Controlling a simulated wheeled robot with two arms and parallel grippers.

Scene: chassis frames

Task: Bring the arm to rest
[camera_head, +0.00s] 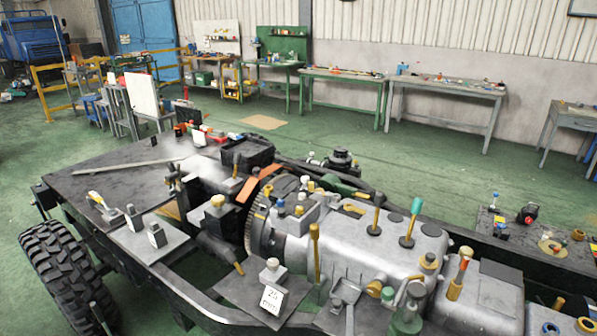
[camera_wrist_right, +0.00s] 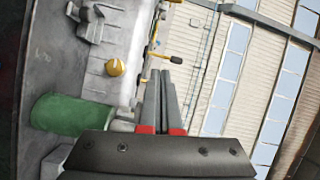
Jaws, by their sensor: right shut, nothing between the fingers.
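My right gripper (camera_wrist_right: 166,76) shows clearly in the right wrist view. Its two grey fingers, with red marks at their base, lie together and hold nothing. A grey machine surface with a yellow knob (camera_wrist_right: 115,67) and a green cylinder (camera_wrist_right: 75,114) lies to the left of the fingers in that view. I cannot make out the right gripper surely among the parts in the head view. My left gripper is not seen.
A truck chassis with a grey gearbox (camera_head: 385,245) and tall yellow-handled tools fills the front. A black tyre (camera_head: 62,275) is at lower left. Loose tools lie on the dark plate (camera_head: 125,170). Workbenches (camera_head: 445,88) line the back wall.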

